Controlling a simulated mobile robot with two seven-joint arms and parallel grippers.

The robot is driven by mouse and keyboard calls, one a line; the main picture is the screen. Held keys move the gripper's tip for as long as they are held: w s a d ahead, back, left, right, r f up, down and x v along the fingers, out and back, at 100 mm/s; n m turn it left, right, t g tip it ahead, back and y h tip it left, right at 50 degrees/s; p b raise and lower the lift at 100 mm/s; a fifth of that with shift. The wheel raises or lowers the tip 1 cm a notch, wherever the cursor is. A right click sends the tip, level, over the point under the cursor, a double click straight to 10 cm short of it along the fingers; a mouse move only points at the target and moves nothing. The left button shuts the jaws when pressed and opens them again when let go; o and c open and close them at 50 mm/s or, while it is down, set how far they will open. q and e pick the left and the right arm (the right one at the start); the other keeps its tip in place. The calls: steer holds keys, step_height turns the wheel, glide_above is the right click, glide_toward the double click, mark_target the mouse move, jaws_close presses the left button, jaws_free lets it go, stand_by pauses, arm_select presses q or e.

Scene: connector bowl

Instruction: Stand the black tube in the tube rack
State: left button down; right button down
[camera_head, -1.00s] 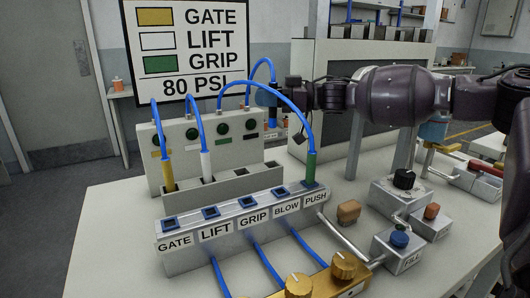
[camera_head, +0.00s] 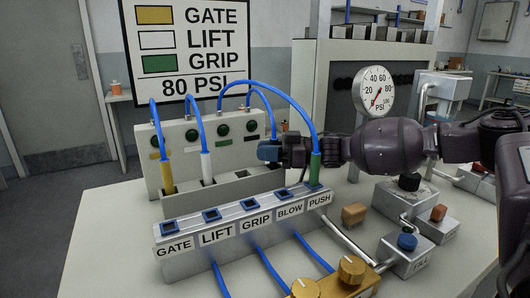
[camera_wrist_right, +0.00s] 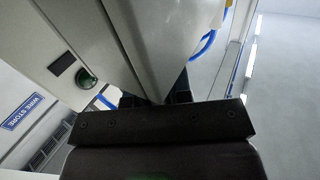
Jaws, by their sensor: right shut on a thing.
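The tube rack (camera_head: 233,190) is a low grey trough with slots in front of the panel. A yellow-ended tube (camera_head: 166,177) and a white-ended tube (camera_head: 206,168) stand in its left slots. My right gripper (camera_head: 268,151), with blue fingertips, is shut over the rack's right end. The black tube's blue hose (camera_head: 271,118) arcs down into it; the black end is mostly hidden by the fingers, and I cannot tell whether it is inside a slot. In the right wrist view the dark fingers (camera_wrist_right: 156,98) show against the grey panel, their tips partly hidden. My left gripper is not in view.
A socket block (camera_head: 238,228) labelled GATE, LIFT, GRIP, BLOW and PUSH stands in front; a green-ended tube (camera_head: 315,167) is in PUSH. The grey panel (camera_head: 226,142) is behind the rack. A pressure gauge (camera_head: 374,92) and valve blocks (camera_head: 402,252) are at right.

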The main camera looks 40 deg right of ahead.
steer(key=shift+r, duration=0.1)
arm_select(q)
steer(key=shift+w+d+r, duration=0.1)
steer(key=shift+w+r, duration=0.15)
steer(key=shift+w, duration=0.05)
arm_select(e)
steer(key=c, duration=1)
jaws_free()
steer(key=shift+c, duration=0.2)
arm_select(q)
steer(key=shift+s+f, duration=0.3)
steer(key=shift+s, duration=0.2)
